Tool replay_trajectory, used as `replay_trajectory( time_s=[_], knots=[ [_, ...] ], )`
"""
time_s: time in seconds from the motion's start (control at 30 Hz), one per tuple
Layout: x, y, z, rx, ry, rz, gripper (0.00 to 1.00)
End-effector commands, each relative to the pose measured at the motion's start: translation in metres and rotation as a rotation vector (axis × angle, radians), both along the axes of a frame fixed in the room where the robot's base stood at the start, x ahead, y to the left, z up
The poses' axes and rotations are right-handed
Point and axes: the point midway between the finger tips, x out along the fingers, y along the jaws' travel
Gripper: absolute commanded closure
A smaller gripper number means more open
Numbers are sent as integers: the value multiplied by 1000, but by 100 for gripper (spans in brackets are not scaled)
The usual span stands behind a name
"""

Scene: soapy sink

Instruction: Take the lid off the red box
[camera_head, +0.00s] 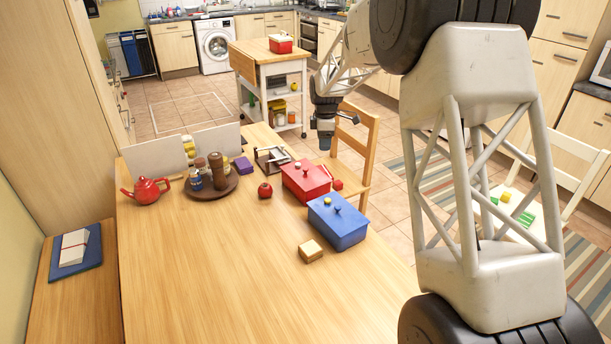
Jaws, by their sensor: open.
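The red box (310,191) stands on the wooden table, behind the blue box. Its red lid (303,176) is on top, with a small dark knob (305,168). My gripper (326,143) hangs in the air, above and behind the red box in the picture, near the chair back. It points down, apart from the box, and nothing shows in it. The fingers are small in this view.
A lidded blue box (339,224) with a yellow item on top stands in front of the red box. Bread (311,251), a red apple (265,190) and a round brown tray (229,186) with jars are nearby. A wooden chair (357,150) stands behind. The table front is clear.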

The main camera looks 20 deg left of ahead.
Motion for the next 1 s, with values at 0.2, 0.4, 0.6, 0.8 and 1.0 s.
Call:
replay_trajectory(
  time_s=[0.2, 0.4, 0.6, 0.8, 1.0],
  knots=[
    [22, 43, -42, -8, 14, 132, 46],
    [33, 68, -65, -11, 20, 211, 46],
    [35, 75, -73, -13, 23, 237, 46],
    [35, 75, -73, -13, 23, 238, 46],
    [35, 75, -77, -13, 24, 237, 46]
  ],
)
